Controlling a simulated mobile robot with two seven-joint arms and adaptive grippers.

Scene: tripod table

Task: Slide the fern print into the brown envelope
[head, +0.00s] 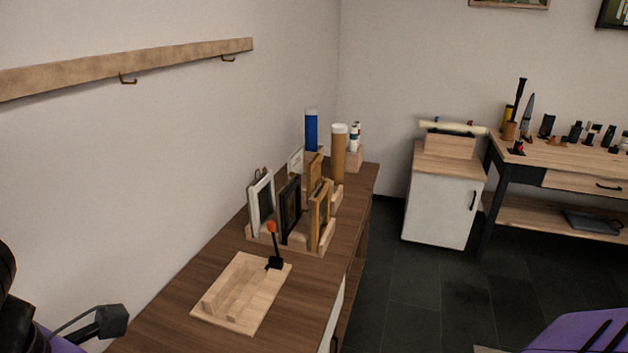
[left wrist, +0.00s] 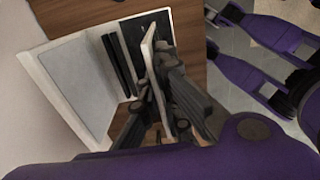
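In the left wrist view my left gripper (left wrist: 162,88) has its dark fingers around a thin pale sheet (left wrist: 148,42), seen nearly edge-on, and appears shut on it. Its printed face does not show, so I cannot tell whether it is the fern print. In the head view only part of my left arm shows at the lower left. My right gripper is out of view; a purple part of my right arm shows at the lower right. I cannot pick out the brown envelope in either view.
In the left wrist view, a white-edged grey panel (left wrist: 72,82) stands left of the gripper. In the head view, the brown sideboard (head: 178,285) carries a wooden tray (head: 262,296), several upright frames (head: 290,208) and tubes (head: 339,160). A wall rail (head: 125,66) runs above.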

